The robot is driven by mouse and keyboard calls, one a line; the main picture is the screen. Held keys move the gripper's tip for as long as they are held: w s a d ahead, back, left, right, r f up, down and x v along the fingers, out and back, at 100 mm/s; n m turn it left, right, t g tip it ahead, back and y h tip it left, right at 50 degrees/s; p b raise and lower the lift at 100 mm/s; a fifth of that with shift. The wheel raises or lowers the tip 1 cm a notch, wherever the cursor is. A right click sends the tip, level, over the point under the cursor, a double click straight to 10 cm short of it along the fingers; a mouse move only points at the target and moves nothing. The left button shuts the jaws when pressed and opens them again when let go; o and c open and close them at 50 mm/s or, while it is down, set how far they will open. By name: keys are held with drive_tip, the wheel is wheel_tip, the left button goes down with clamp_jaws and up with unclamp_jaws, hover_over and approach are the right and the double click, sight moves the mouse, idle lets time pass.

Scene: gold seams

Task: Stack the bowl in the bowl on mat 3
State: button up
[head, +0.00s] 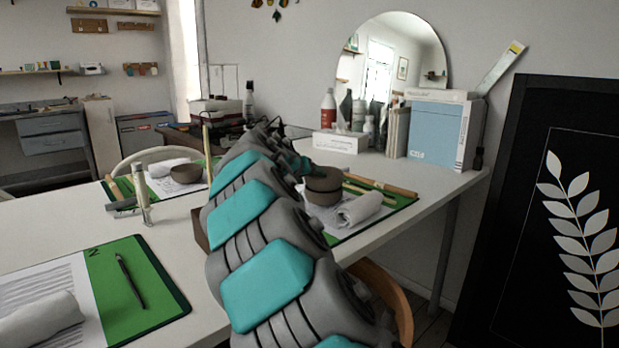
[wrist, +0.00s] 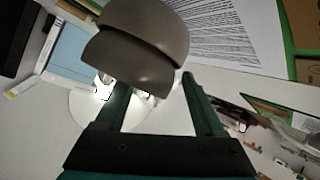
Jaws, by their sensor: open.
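Two grey-brown bowls are on the right-hand green mat (head: 344,236) in the head view, an upper bowl (head: 323,182) sitting in a lower bowl (head: 322,197). In the wrist view the upper bowl (wrist: 130,68) overlaps the lower bowl (wrist: 145,25), and the nested pair looks tilted by the camera angle. My gripper (wrist: 155,85) is open, its fingers apart at the upper bowl's edge; I cannot tell whether they touch it. In the head view my gripper (head: 302,166) is partly hidden behind my arm. I cannot read that mat's number.
Another bowl (head: 186,173) stands on the back-left mat (head: 120,186). A rolled white cloth (head: 359,209) lies beside the stacked bowls. A near-left mat (head: 150,300) holds a pen (head: 131,281). A mirror (head: 392,60), bottles and a blue box (head: 436,130) stand at the back.

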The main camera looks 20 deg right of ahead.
drive_tip(key=v, duration=0.7)
drive_tip(key=shift+s+a+r+b, duration=0.2)
drive_tip(key=shift+b, duration=0.1)
idle(0.4)
